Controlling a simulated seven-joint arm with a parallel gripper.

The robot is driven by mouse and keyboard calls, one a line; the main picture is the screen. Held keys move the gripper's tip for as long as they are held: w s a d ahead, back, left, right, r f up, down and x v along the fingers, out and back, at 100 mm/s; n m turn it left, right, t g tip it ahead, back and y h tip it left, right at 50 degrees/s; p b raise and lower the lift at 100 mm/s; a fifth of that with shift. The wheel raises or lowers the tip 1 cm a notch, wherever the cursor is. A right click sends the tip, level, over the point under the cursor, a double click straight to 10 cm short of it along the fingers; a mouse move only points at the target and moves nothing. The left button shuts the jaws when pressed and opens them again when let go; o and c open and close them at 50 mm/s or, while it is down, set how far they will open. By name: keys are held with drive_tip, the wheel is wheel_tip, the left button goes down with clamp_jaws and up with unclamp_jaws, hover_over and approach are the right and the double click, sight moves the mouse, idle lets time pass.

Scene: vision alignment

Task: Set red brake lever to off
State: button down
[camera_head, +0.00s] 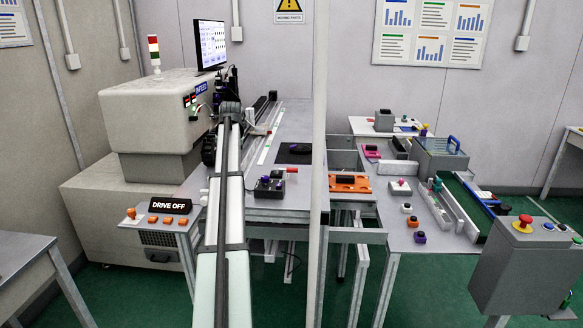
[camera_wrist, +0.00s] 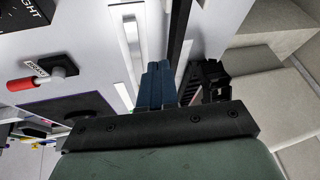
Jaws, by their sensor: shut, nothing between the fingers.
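The brake lever has a red handle (camera_head: 291,170) on a small dark base and stands on the grey bench, right of my arm. In the wrist view the red handle (camera_wrist: 24,83) lies at the left, pointing left from its dark base (camera_wrist: 63,66). A small white label sits beside the base; I cannot tell the lever's setting from it. My gripper (camera_wrist: 160,68) shows blue fingers close together, empty, to the right of the lever and apart from it. In the head view my own arm hides the fingers.
A black button box (camera_head: 268,188) stands close in front of the lever. An orange block (camera_head: 349,184) and a dark pad (camera_head: 294,150) are nearby. The INFEED machine (camera_head: 160,105) stands left of my arm. A pale vertical post (camera_head: 319,120) rises right of the lever.

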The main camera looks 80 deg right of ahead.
drive_tip(key=s+a+r+m+g+y, duration=0.1)
drive_tip(key=s+r, duration=0.1)
drive_tip(key=s, duration=0.9)
drive_tip(key=s+a+r+m+g, duration=0.1)
drive_tip(key=s+r+g, duration=0.1)
drive_tip(key=s, duration=1)
approach(287, 171)
drive_tip(key=a+f, duration=0.1)
drive_tip(key=s+a+f, duration=0.1)
drive_tip(key=f, duration=0.1)
drive_tip(key=s+a+f, duration=0.1)
drive_tip(key=f, duration=0.1)
drive_tip(key=shift+s+f, duration=0.1)
drive_tip(key=shift+s, duration=0.1)
drive_tip(key=d, duration=0.3)
drive_tip(key=shift+d+f, duration=0.1)
drive_tip(key=shift+f, duration=0.25)
drive_tip(key=shift+d+f, duration=0.15)
drive_tip(key=shift+d, duration=0.3)
drive_tip(key=shift+t, duration=0.3)
drive_tip(key=shift+s+d+n, duration=0.1)
drive_tip(key=shift+d+n, duration=0.05)
drive_tip(key=shift+n, duration=0.45)
